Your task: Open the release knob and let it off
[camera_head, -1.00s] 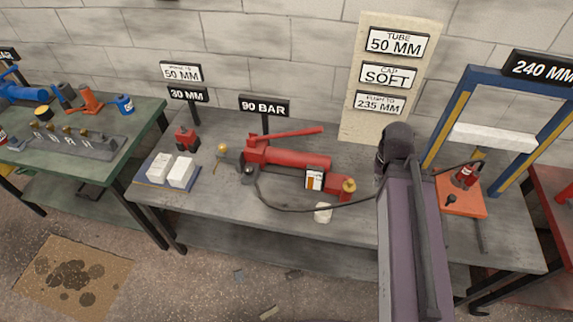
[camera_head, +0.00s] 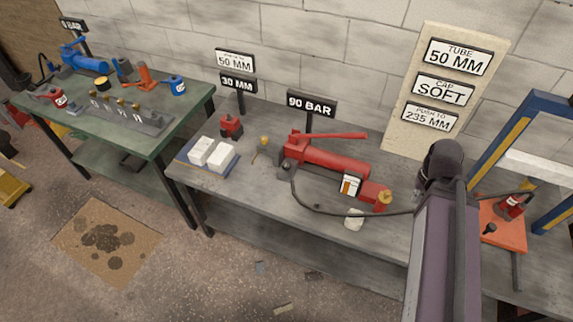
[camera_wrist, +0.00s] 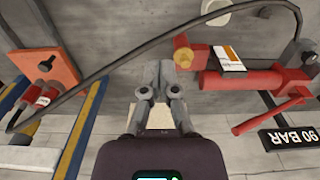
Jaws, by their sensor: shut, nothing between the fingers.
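A red hand pump (camera_head: 330,160) with a long red handle lies on the grey bench; it also shows in the wrist view (camera_wrist: 245,80). A brass knob (camera_head: 384,197) sits at its right end, seen in the wrist view (camera_wrist: 183,57) too; it looks like the release knob. Its turned position cannot be told. My gripper (camera_wrist: 160,78) is shut and empty, apart from the knob, which lies a little right of the fingertips in the wrist view. In the head view my arm hides the fingers, right of the pump.
A black hose (camera_head: 330,212) runs from the pump toward the blue and yellow press frame (camera_head: 497,140) with its orange plate (camera_head: 503,225). A white cup-like item (camera_head: 354,218) stands in front of the pump. White blocks (camera_head: 221,157) lie left. A sign board (camera_head: 410,148) stands behind.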

